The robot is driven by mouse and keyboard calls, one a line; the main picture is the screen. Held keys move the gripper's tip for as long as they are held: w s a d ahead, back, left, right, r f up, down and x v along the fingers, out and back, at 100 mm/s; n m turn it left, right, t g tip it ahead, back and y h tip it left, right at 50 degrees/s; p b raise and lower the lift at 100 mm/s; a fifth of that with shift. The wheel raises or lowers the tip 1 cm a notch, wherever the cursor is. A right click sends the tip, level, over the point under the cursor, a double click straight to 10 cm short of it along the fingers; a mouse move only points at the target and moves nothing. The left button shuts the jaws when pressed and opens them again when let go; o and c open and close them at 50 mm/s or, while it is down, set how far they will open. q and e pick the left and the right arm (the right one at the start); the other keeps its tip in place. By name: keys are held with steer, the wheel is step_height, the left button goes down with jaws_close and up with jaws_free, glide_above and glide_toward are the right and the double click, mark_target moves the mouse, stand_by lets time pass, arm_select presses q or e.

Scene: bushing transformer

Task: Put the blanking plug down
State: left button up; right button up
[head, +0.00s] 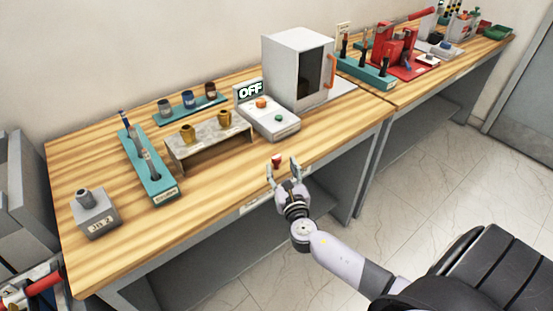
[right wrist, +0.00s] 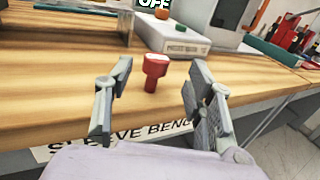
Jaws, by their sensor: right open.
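The blanking plug (head: 277,160) is a small red piece with a wide head on a narrower stem. It stands upright on the wooden bench near the front edge, and it also shows in the right wrist view (right wrist: 155,70). My right gripper (head: 281,166) is open, with its fingers on either side of the plug. In the right wrist view, visible gaps separate the plug from both fingers (right wrist: 160,82). My left gripper is not in view.
The control box with an OFF display (head: 270,120) and a white cabinet (head: 291,75) stand behind the plug. A grey stand with brass bushings (head: 208,148) and a teal rack (head: 155,180) lie to the left. Bare bench top surrounds the plug.

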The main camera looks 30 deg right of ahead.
mark_target(278, 161)
steer(key=shift+w+d+r, duration=0.1)
steer(key=shift+w+r, duration=0.05)
steer(key=shift+w, duration=0.3)
steer(key=p+x, duration=0.1)
steer(key=x, duration=0.3)
steer(key=shift+w, duration=0.25)
steer(key=shift+s, duration=0.1)
steer(key=shift+c, duration=0.7)
steer(key=c, duration=0.9)
